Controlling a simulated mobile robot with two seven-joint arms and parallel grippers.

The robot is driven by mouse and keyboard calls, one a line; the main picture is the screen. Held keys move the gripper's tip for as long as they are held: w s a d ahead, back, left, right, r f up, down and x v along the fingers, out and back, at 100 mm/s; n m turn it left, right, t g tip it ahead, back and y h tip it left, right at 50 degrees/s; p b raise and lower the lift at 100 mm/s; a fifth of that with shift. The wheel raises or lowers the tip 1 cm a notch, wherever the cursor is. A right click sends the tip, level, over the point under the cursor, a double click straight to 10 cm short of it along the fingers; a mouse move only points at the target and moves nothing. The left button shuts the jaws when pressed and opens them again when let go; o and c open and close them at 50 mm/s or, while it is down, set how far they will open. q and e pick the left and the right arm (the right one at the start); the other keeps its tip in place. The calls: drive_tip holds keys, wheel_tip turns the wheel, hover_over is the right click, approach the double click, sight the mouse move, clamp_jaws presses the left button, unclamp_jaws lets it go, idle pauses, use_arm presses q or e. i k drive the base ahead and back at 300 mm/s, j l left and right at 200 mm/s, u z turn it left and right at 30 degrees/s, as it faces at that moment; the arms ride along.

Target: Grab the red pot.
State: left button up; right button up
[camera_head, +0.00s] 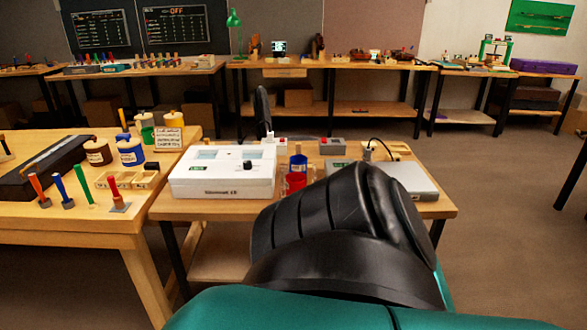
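A small red pot (292,183) stands on the small wooden table, just right of the white instrument box. Its right side is close to or partly covered by a large black arm link of mine, which fills the lower middle of the view. A blue pot (298,163) stands right behind the red one.
The white instrument box (222,172) is left of the pot, and a grey box (403,180) is to the right, partly behind my arm. The left bench (95,220) holds jars and upright coloured tools. A dark chair back (262,108) stands behind the small table.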

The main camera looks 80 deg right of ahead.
sight(295, 181)
drive_tip(key=z, duration=2.6)
